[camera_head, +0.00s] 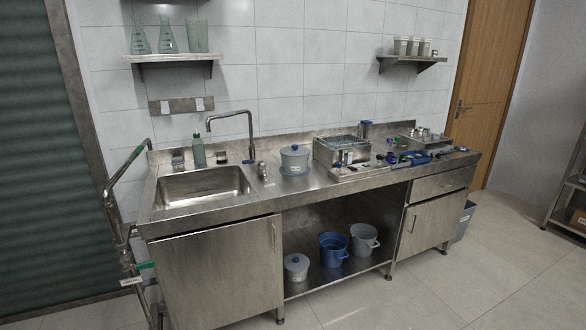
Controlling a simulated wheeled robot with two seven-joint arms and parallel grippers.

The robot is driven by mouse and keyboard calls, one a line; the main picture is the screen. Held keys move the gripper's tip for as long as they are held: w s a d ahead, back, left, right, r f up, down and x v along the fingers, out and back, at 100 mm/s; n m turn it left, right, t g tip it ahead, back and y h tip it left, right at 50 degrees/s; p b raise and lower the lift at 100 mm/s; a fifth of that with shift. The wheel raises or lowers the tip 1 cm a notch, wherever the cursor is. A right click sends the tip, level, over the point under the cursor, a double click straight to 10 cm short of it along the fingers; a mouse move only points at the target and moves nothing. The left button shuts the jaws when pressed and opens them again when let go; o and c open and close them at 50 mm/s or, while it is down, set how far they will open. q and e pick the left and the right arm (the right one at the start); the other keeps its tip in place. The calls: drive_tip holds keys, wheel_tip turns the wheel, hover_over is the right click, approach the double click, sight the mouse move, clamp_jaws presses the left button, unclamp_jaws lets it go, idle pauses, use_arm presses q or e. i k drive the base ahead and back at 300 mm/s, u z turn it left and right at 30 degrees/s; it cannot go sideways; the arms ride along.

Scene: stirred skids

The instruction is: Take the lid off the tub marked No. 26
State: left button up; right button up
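A grey lidded tub (294,162) with a blue knob on its lid stands on the steel counter, right of the sink. Neither of my grippers shows in the head view.
A sink (203,187) with a tall tap (248,135) is at the counter's left. A blue bucket (333,250) and a grey bucket (364,239) stand on the lower shelf. A steel bath (340,150) and small items crowd the counter's right. Floor in front is clear.

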sight(294, 149)
drive_tip(key=i, duration=1.75)
drive_tip(key=z, duration=1.05)
